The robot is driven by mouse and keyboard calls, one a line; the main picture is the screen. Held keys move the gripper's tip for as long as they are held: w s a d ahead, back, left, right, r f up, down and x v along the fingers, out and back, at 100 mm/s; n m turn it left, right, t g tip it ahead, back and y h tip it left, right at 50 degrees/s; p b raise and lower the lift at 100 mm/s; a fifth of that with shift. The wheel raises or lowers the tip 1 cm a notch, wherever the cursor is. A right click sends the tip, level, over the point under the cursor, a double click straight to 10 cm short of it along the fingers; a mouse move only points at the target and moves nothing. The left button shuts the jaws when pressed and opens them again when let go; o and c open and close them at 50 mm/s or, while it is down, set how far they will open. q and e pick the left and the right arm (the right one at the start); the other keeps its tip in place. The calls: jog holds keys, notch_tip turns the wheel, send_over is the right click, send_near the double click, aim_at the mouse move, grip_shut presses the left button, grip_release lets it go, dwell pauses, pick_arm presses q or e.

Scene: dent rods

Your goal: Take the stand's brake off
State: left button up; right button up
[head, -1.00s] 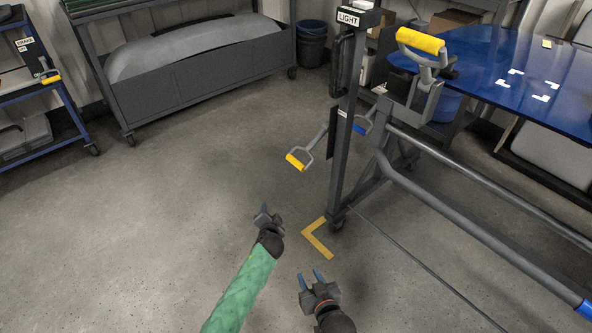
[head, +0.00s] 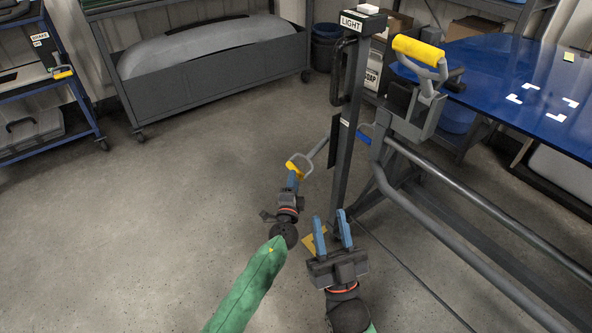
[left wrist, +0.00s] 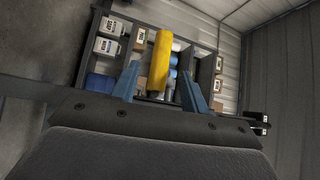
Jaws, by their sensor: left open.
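The dark upright stand labelled LIGHT (head: 345,130) is right of centre in the head view. A grey lever with a yellow grip (head: 296,168) sticks out low to its left. A second yellow grip (head: 418,49) tops a grey lever on the frame at right. I cannot tell for certain which is the brake. My left gripper (head: 291,178) is open at the low yellow grip. In the left wrist view a yellow bar (left wrist: 160,62) lies between its open fingers; contact is unclear. My right gripper (head: 332,230) is open and empty, lower and right.
A grey pipe frame (head: 450,205) runs right of the stand, by a blue panel (head: 520,80). A dark rack (head: 215,70) and a blue cart (head: 60,110) stand behind. Floor at left is clear.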

pick_arm(q)
jog(key=w, duration=0.3)
jog(key=shift+w+d+r, duration=0.25)
jog(key=shift+w, duration=0.15)
jog(key=shift+w+d+r, duration=0.1)
jog(key=shift+w+d, duration=0.05)
jog(key=shift+w, duration=0.7)
pick_arm(e)
jog(key=shift+w+a+f+g, duration=0.1)
jog(key=shift+w+f+g, duration=0.15)
jog(key=shift+f, duration=0.2)
jog(key=shift+w+a+f+g, duration=0.1)
jog(key=shift+w+f+g, duration=0.1)
jog(key=shift+f, duration=0.25)
pick_arm(q)
grip_shut()
